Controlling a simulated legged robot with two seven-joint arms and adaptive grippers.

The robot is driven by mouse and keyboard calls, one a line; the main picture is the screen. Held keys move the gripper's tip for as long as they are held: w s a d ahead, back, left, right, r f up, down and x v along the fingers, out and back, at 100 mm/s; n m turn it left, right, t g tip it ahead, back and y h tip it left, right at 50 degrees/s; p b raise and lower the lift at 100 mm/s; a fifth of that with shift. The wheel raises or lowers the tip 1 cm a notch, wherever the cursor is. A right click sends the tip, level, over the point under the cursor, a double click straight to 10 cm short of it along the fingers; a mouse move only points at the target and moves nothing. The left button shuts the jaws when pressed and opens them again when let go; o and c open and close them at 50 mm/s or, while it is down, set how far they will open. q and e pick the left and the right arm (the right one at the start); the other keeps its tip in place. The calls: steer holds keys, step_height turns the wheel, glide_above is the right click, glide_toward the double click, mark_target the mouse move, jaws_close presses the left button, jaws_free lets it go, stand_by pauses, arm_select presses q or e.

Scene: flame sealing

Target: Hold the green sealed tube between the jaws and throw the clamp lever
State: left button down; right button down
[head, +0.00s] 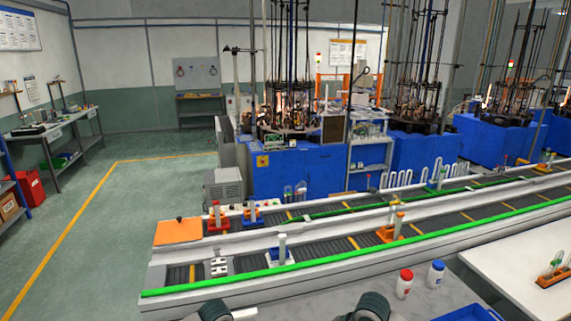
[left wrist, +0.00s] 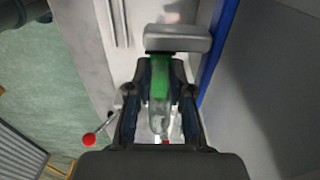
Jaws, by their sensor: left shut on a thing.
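In the left wrist view, my left gripper (left wrist: 160,88) is shut on the green tube (left wrist: 160,80), one finger on each side. The tube is green at its far part and clear toward the palm. Its far end meets or passes under a grey block (left wrist: 178,39); I cannot tell whether it lies between clamp jaws. A lever with a red ball knob (left wrist: 88,140) stands left of the gripper, its thin rod running toward the left finger. The head view shows only dark rounded arm parts at its bottom edge, with neither gripper. My right gripper is out of view.
A conveyor with a green edge (head: 300,268) crosses the head view, carrying tubes in coloured holders. A red-capped bottle (head: 404,284) and a blue-capped bottle (head: 435,274) stand on the grey bench at lower right. A blue edge (left wrist: 219,45) runs right of the left gripper.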

arm_select(q)
steer(key=shift+d+r, duration=0.1)
steer(key=shift+d, duration=0.1)
steer(key=c, duration=1)
jaws_free()
steer(key=shift+c, duration=0.2)
steer(key=shift+o, duration=0.4)
steer(key=shift+d, duration=0.2)
